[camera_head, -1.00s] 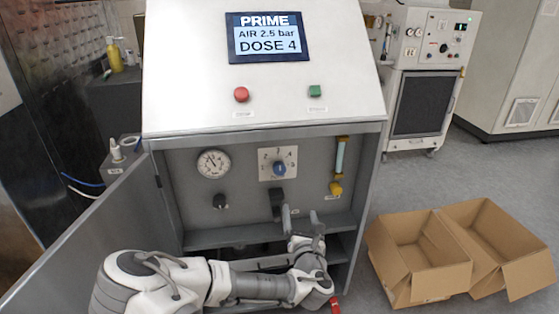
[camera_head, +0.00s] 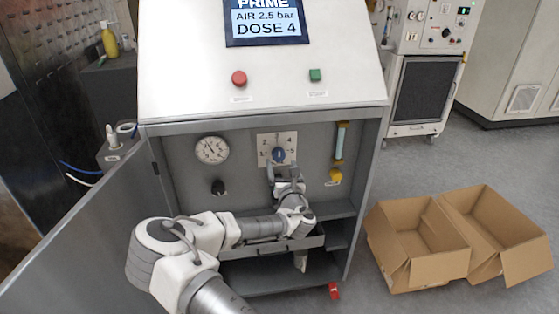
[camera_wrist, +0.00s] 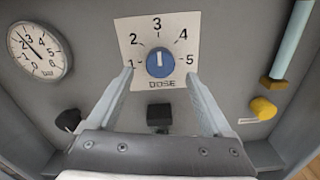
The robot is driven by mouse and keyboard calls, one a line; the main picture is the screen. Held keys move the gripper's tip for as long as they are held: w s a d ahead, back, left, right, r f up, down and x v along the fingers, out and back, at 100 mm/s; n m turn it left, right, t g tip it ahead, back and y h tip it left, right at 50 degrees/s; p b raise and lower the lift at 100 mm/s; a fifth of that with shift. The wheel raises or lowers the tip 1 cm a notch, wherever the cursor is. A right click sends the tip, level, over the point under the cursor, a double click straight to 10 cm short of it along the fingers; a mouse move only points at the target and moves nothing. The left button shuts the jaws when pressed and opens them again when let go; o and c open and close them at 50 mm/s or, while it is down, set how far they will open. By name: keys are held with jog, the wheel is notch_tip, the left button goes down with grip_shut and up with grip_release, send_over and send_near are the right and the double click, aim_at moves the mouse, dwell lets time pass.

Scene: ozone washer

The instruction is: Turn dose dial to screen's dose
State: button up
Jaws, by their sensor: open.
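The screen (camera_head: 266,20) on the sloped panel reads AIR 2.5 bar and DOSE 4; its top line, PRIME, is partly cut off. The dose dial is a blue knob (camera_wrist: 160,62) on a white plate (camera_wrist: 133,28) marked 1 to 5. Its white mark points up at 3 in the wrist view. The dial also shows in the head view (camera_head: 278,155). My gripper (camera_wrist: 159,74) is open and empty, its fingertips apart at the lower left and lower right of the knob. It also shows just below the dial in the head view (camera_head: 284,170). I cannot tell the remaining depth to the knob.
A pressure gauge (camera_wrist: 39,50) is left of the dial. A black knob (camera_wrist: 68,120), a black block (camera_wrist: 159,117) and a yellow knob (camera_wrist: 264,108) sit lower. The open cabinet door (camera_head: 85,220) stands left of my arm. Cardboard boxes (camera_head: 420,250) lie on the floor at right.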

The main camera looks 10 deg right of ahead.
aim_at(279, 158)
jog(key=shift+w, duration=2.2)
grip_shut()
